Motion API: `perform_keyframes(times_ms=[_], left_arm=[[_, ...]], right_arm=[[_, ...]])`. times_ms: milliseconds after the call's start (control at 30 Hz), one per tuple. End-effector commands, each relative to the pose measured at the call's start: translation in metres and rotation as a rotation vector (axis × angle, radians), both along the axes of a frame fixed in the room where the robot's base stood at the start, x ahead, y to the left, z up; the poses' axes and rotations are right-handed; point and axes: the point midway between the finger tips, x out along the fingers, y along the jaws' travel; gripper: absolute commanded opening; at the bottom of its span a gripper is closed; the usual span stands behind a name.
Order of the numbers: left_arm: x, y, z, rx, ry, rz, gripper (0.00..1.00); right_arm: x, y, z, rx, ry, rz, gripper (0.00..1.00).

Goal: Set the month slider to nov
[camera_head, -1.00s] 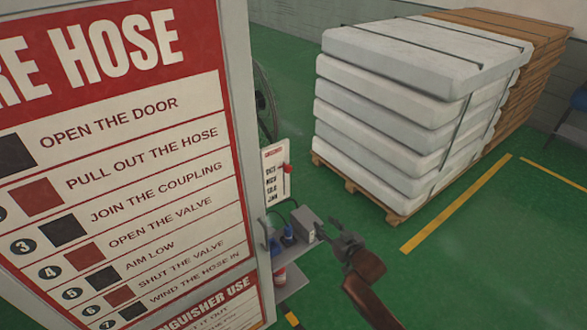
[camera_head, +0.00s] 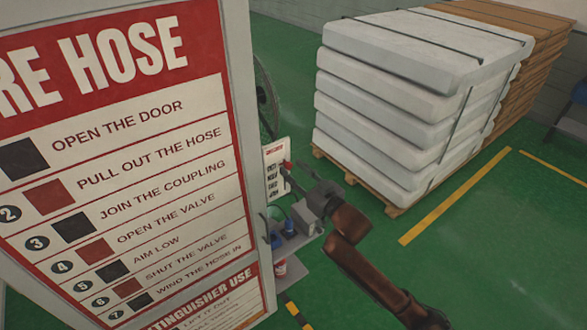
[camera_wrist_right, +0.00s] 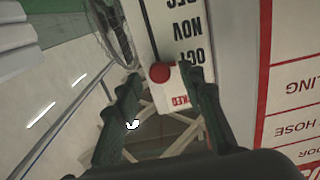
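The month slider plate (camera_head: 272,182) is a white upright panel beside the hose board. Its red knob (camera_head: 287,163) is near the top. In the right wrist view the plate (camera_wrist_right: 163,25) appears upside down with DEC, NOV and OCT readable, and the red knob (camera_wrist_right: 160,72) sits beside OCT, slightly toward the red header lettering. My right gripper (camera_head: 292,176) is close to the plate. In the wrist view its dark fingers (camera_wrist_right: 165,105) are spread, with the knob seen between and just beyond their tips. I see no clear contact. My left gripper is not in view.
A large fire hose board (camera_head: 120,170) stands close on the left. A small grey shelf (camera_head: 297,243) with a blue item (camera_head: 288,228) is below the plate. A pallet of white mattresses (camera_head: 400,110) stands behind to the right. Green floor (camera_head: 500,270) is open at the right.

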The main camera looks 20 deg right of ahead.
Motion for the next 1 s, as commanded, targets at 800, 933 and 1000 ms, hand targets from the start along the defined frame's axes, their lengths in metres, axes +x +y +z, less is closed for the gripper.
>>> perform_keyframes(times_ms=[800,933,1000], left_arm=[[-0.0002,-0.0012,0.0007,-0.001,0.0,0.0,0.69],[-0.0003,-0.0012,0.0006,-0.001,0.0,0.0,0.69],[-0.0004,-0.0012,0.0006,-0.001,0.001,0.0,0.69]], right_arm=[[0.0058,0.0023,-0.0002,0.0,0.0,0.0,0.06],[0.0058,0.0022,-0.0003,0.0,0.0,0.0,0.0],[0.0058,0.0022,-0.0003,0.0,0.0,0.0,0.0]])
